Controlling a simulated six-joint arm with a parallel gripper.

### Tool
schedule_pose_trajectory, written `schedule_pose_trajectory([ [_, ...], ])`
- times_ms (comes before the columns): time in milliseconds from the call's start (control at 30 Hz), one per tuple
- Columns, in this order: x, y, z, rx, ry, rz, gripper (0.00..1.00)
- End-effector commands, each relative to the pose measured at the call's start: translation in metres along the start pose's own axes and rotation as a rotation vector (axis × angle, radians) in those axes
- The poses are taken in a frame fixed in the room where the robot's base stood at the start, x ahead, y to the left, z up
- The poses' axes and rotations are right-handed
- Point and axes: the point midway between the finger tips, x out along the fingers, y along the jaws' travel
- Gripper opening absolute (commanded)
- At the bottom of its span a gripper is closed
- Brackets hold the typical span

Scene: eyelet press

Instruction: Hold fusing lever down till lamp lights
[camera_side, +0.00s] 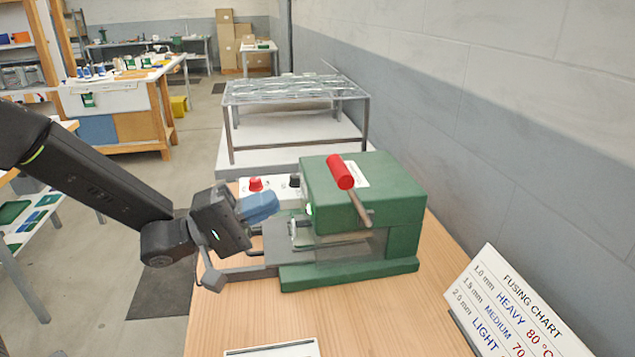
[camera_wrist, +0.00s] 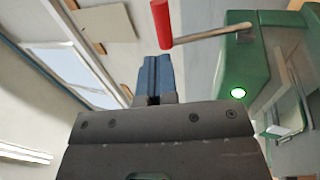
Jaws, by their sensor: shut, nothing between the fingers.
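The green press (camera_side: 375,195) stands on the wooden bench. Its fusing lever has a red grip (camera_side: 340,172) on a metal rod (camera_side: 360,207), with the grip above the rod's lower end. In the wrist view the red grip (camera_wrist: 160,22) is beyond my fingertips, apart from them, and its rod runs right to the press. A round lamp (camera_wrist: 238,93) on the press front looks bright white with a green rim, as if lit. My gripper (camera_side: 272,200) has its blue fingers shut and empty, left of the press; they also show in the wrist view (camera_wrist: 151,58).
A pale control box with a red knob (camera_side: 256,184) and a black knob (camera_side: 294,180) sits behind my fingers. A fusing chart (camera_side: 510,305) stands at the right. A wire-topped table (camera_side: 294,90) is behind. The bench front is mostly clear.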

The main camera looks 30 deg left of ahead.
Motion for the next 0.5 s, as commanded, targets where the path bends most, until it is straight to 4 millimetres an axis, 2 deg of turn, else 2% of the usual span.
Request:
schedule_pose_trajectory([
  [100, 0.026, 0.000, 0.002, 0.000, -0.005, 0.001, 0.00],
  [300, 0.062, 0.000, 0.001, 0.002, -0.002, 0.000, 0.00],
  [500, 0.081, 0.000, 0.000, 0.003, -0.001, 0.000, 0.00],
])
